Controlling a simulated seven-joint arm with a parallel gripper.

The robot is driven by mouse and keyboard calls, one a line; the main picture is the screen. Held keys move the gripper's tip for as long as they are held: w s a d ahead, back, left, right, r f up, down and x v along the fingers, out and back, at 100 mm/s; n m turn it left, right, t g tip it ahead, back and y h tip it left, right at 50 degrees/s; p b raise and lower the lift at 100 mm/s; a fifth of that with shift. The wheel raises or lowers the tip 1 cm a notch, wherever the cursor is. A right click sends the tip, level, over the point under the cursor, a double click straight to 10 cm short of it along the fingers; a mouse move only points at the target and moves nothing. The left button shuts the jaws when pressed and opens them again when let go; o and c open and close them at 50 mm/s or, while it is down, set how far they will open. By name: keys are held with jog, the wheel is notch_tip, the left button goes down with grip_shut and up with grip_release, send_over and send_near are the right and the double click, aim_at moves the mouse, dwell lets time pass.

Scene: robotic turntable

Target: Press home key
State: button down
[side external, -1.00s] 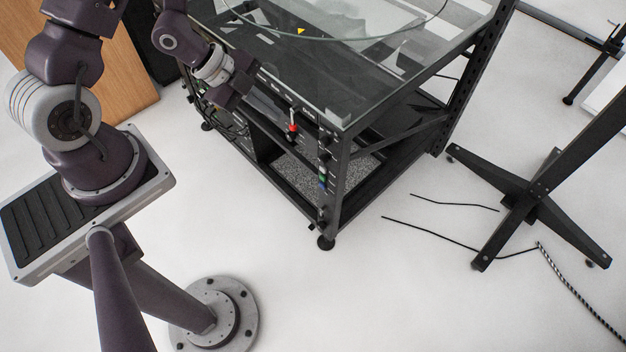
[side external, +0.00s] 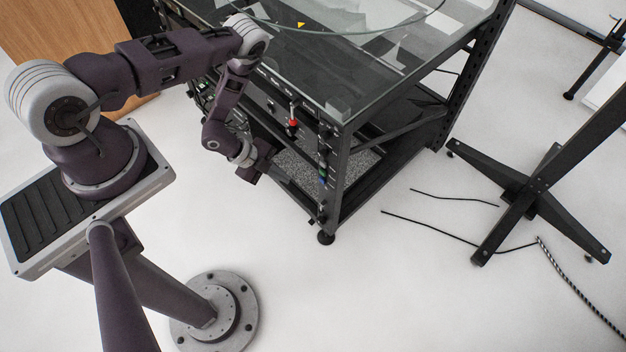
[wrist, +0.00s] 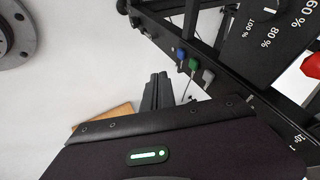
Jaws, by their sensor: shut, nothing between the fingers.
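My gripper (side external: 262,163) is in front of the dark turntable frame in the side external view, low and left of the corner post with the coloured keys. In the wrist view its fingers (wrist: 158,90) are together and empty, pointing up the picture, with the keys to their right. A blue key (wrist: 181,54), a green key (wrist: 193,64) and a grey key (wrist: 208,76) sit in a row on the post. The fingers appear apart from them. I cannot read which one is the home key.
A red-knobbed lever (side external: 292,126) is on the front panel; its knob also shows in the wrist view (wrist: 312,66), beside a percentage scale. A glass top (side external: 350,85) covers the frame. A black stand (side external: 525,192) and floor cables are at right.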

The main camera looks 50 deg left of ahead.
aim_at(321, 177)
jog(key=w+d+f, duration=0.3)
jog(key=w+f, duration=0.4)
jog(key=w, duration=0.1)
jog(key=shift+w+d+f, duration=0.3)
jog(key=shift+w+f, duration=0.05)
jog(key=shift+w+r, duration=0.1)
jog(key=shift+w, duration=1.05)
jog(key=s+a+r, duration=0.3)
jog(key=s+r, duration=0.4)
jog(key=s, duration=0.3)
jog(key=shift+a+r, duration=0.25)
jog(key=shift+a, duration=0.1)
